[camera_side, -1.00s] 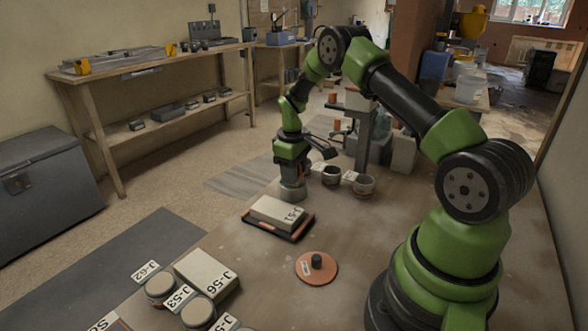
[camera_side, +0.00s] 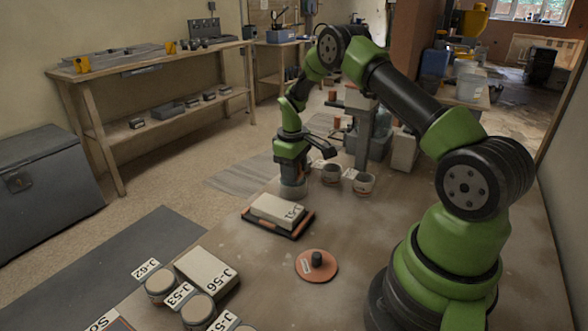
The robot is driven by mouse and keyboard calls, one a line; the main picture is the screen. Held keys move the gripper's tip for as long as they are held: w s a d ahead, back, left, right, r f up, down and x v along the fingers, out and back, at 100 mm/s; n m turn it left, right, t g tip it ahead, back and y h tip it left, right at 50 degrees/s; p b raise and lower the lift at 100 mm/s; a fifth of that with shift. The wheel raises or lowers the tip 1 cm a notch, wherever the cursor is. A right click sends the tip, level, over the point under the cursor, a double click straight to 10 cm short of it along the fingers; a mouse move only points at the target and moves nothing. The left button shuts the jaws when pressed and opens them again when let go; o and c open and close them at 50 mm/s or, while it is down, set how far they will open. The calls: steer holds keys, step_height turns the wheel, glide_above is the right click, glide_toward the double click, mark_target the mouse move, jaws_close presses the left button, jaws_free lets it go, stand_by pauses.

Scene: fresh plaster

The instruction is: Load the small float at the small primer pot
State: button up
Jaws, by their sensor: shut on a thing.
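My gripper (camera_side: 293,178) points down at the far side of the work surface, behind the tray. I cannot tell from this view whether that is the small float. Two small pots stand to its right, a nearer-left pot (camera_side: 331,173) and a right pot (camera_side: 364,184), both with pale labels beside them. I cannot read which is the small primer pot. A round orange float with a black knob (camera_side: 317,266) lies apart from my gripper, towards the front.
A dark tray with an orange edge (camera_side: 290,235) bears a pale block marked J-51 (camera_side: 278,210), just in front of my gripper. Round pots (camera_side: 161,286) and a pale block marked J-56 (camera_side: 206,272) stand at front left. The surface around the orange float is clear.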

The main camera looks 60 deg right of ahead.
steer(key=shift+r, duration=3.5)
